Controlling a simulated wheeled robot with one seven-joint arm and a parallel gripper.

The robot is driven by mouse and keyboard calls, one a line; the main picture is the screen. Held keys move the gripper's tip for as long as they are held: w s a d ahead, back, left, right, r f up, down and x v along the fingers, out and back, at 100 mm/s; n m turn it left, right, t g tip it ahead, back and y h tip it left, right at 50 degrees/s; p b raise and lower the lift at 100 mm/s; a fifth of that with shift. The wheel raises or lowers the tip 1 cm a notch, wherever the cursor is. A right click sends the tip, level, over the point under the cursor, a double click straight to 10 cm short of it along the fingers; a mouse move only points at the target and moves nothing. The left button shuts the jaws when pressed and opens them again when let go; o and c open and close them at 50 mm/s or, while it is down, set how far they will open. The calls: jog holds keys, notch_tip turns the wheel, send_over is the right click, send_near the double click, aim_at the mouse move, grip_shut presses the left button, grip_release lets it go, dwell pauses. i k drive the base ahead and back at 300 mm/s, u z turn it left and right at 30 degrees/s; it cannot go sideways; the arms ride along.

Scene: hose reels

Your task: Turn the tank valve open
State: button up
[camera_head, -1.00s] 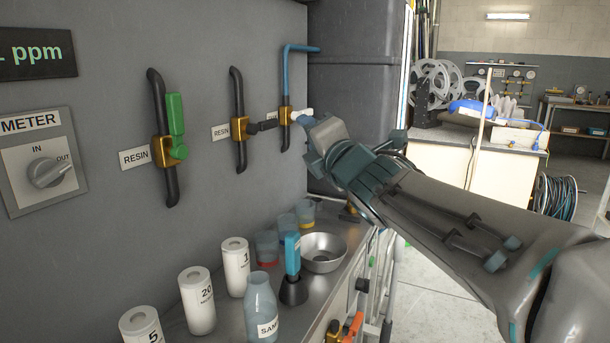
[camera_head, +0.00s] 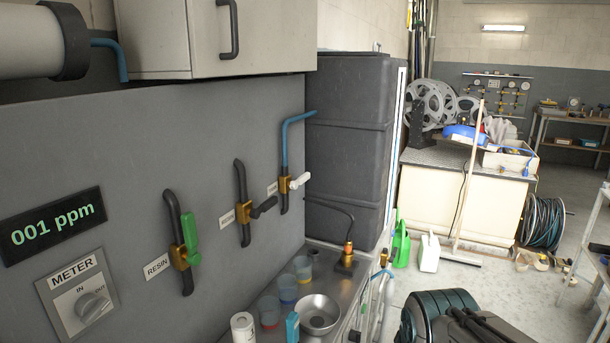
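A brass valve with a white lever (camera_head: 299,181) sits on a blue pipe (camera_head: 285,140) that runs up and bends right to the large dark grey tank (camera_head: 350,130). Its white lever points sideways, across the pipe. To its left is a brass valve with a black lever (camera_head: 264,207), also sideways. Farther left is a valve with a green lever (camera_head: 190,236), lying along its dark pipe. The wall labels near the two right valves are too small to read fully; the left one reads RESIN. Part of my arm shows at the bottom right; my gripper is out of view.
A steel counter (camera_head: 338,284) below the valves holds cups, a metal bowl (camera_head: 319,313) and a brass fitting (camera_head: 347,254) with a black hose. A METER knob (camera_head: 91,307) is at left. Green and white cans (camera_head: 429,252) stand on the floor. A cabinet (camera_head: 180,38) overhangs.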

aim_at(294, 184)
jog(key=z, duration=0.55)
jog(key=k, duration=0.65)
jog(key=z, duration=0.65)
jog(key=i, duration=0.7)
jog(key=u, duration=0.85)
jog(key=i, duration=0.8)
jog(key=u, duration=1)
